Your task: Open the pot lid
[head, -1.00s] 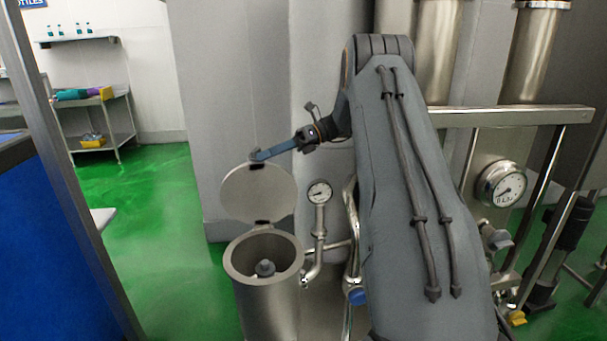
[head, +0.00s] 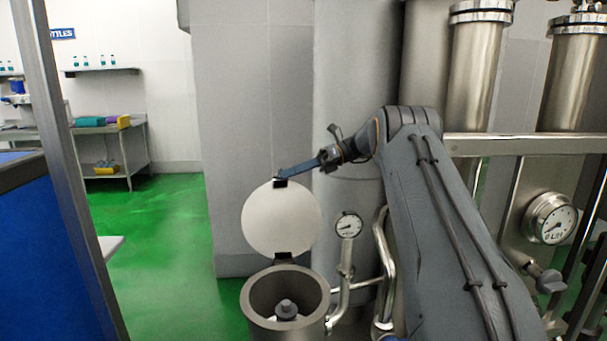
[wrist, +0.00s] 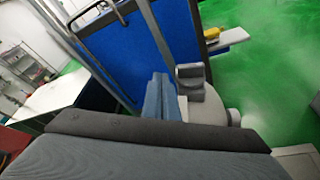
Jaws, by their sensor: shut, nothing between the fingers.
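The round pot lid (head: 281,222) stands upright above the back rim of the metal pot (head: 252,310), held by a dark hinge at its lower edge. The pot's mouth is open, and a grey knob-like part shows inside. My gripper (head: 284,178) is shut and empty, with its blue fingers at the dark handle on the lid's top edge. I cannot tell whether they touch it. In the wrist view the blue fingers (wrist: 159,98) are together beside the grey handle (wrist: 190,82), with part of the pale lid (wrist: 206,112) below it.
A pressure gauge (head: 349,225) on a pipe stands just right of the pot. Steel pipes and another gauge (head: 549,217) are farther right. A blue panel (head: 45,265) is at the left. Green floor (head: 180,270) lies open between the panel and pot.

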